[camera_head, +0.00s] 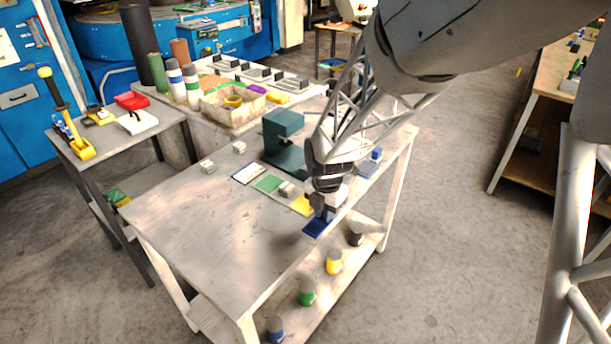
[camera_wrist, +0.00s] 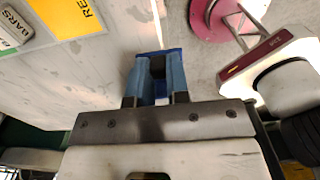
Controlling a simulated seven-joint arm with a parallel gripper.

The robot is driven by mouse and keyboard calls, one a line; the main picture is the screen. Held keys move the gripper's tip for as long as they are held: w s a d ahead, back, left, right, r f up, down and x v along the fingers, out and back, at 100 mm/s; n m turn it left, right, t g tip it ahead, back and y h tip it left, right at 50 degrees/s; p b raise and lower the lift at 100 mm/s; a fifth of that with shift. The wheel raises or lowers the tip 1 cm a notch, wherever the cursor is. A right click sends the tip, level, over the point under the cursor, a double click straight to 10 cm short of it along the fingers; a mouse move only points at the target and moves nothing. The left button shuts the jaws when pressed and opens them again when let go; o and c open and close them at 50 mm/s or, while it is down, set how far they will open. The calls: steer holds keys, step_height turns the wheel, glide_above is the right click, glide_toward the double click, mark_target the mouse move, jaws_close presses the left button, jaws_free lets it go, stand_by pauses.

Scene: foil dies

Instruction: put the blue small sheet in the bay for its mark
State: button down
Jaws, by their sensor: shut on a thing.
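The blue small sheet (camera_head: 316,228) hangs from my gripper (camera_head: 323,212) by the near edge of the grey table. In the wrist view the sheet's blue edge (camera_wrist: 160,52) shows beyond the gripper (camera_wrist: 157,72), whose fingers are closed on it; they hide most of the sheet. Flat bays lie in a row: white (camera_head: 248,174), green (camera_head: 268,184), yellow (camera_head: 301,205) and blue (camera_head: 368,168). The yellow bay (camera_wrist: 70,16) shows part of a word starting "RE". A grey block (camera_wrist: 14,30) reading "BARS" stands beside it. No mark on the sheet is readable.
A dark green press (camera_head: 283,140) stands behind the bays. Small grey blocks (camera_head: 207,167) (camera_head: 239,148) stand at the table's back, and a blue block (camera_head: 376,154) is at the blue bay. The table's front left is clear. Capped pots (camera_head: 334,262) stand on the lower shelf.

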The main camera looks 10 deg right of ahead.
steer(key=w, duration=0.4)
steer(key=w+a+f, duration=0.1)
steer(key=w, duration=0.8)
steer(key=shift+w+a+f, duration=0.15)
steer(key=shift+w, duration=0.1)
steer(key=shift+f, duration=0.1)
steer(key=shift+f, duration=1.65)
steer(key=shift+f, duration=0.15)
steer(key=c, duration=1.1)
jaws_free()
step_height(320, 180, up, 12)
steer(key=shift+r, duration=0.2)
